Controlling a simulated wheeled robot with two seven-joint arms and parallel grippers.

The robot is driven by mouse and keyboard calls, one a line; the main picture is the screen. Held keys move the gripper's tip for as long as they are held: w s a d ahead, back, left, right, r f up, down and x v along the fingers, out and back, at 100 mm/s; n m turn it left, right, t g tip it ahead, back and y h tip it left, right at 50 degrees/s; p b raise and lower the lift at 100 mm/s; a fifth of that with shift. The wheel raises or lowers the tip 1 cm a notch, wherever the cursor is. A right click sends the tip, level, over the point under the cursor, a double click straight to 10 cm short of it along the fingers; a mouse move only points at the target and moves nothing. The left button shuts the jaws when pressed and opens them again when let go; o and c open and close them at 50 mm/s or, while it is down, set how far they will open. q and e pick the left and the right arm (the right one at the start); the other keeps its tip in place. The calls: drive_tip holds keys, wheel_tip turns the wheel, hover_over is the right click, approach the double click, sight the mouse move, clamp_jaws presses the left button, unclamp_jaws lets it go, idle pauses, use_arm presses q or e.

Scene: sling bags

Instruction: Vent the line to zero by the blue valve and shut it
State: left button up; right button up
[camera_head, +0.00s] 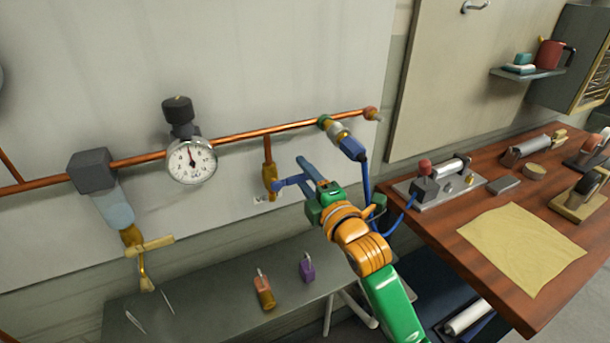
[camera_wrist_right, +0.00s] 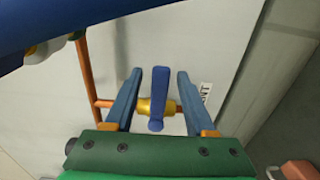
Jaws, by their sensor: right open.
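The blue valve has a brass body (camera_head: 269,179) at the foot of a short copper branch under the wall pipe. In the right wrist view its blue lever (camera_wrist_right: 157,98) stands crosswise to the branch, in front of the brass body (camera_wrist_right: 145,106). My right gripper (camera_head: 297,172) is at the valve; in the wrist view its open blue fingers (camera_wrist_right: 157,92) stand either side of the lever, with gaps showing. The pressure gauge (camera_head: 192,161) has a white dial, with its needle pointing roughly straight up. I cannot read its figures. My left gripper is not in view.
A wooden table (camera_head: 500,290) with a yellow cloth (camera_head: 522,247) stands right.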

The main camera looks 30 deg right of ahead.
clamp_jaws()
idle(1.3)
